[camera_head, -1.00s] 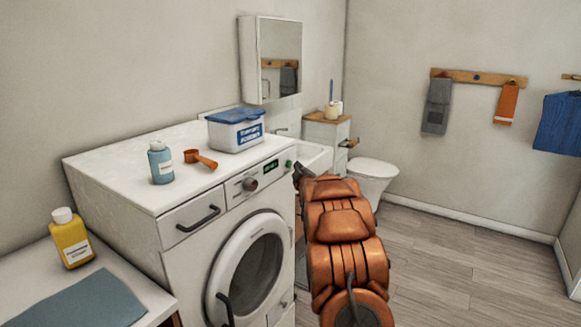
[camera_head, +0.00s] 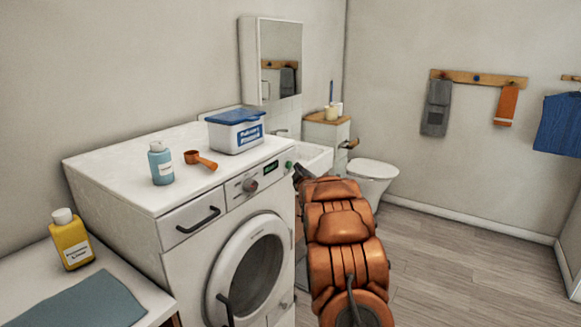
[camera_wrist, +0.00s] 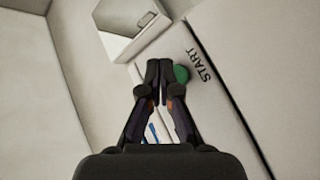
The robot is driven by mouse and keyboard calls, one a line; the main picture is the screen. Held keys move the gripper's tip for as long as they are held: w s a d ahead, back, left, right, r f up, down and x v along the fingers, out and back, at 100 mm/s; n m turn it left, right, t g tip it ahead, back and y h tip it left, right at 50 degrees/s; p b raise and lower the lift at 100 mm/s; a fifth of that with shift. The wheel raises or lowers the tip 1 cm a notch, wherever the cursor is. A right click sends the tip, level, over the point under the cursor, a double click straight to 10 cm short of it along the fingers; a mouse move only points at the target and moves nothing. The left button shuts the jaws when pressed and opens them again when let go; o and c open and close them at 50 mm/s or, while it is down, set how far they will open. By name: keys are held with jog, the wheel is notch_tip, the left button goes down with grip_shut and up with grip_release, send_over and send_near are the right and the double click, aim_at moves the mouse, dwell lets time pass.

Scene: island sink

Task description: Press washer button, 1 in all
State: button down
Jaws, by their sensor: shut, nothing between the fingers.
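The white washer (camera_head: 170,225) stands at the left with its round door shut. Its green button (camera_head: 289,165) is at the right end of the front panel, beside a display (camera_head: 271,168) and a knob (camera_head: 250,184). In the wrist view the green button (camera_wrist: 181,74) shows beside the word START, partly hidden behind the fingertips. My gripper (camera_wrist: 160,66) is shut and empty, its tips right by the button; I cannot tell whether they touch it. In the head view my gripper (camera_head: 299,172) is mostly hidden behind my orange arm.
On the washer top are a blue-lidded box (camera_head: 236,132), an orange scoop (camera_head: 201,160) and a blue bottle (camera_head: 161,163). A yellow bottle (camera_head: 71,240) stands on the lower counter at left. A sink (camera_head: 312,157) and toilet (camera_head: 372,177) are behind my arm. The floor at right is clear.

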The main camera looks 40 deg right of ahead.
jog(key=shift+w+a+b, duration=0.15)
jog(key=shift+w+b, duration=0.35)
jog(key=shift+b, duration=0.05)
jog(key=shift+w+a+b, duration=0.15)
jog(key=shift+w+b, duration=0.35)
jog(key=shift+b, duration=0.05)
dwell(1.2)
jog(key=shift+s, duration=0.15)
dwell(0.3)
jog(key=shift+s+d, duration=0.3)
jog(key=shift+s, duration=0.55)
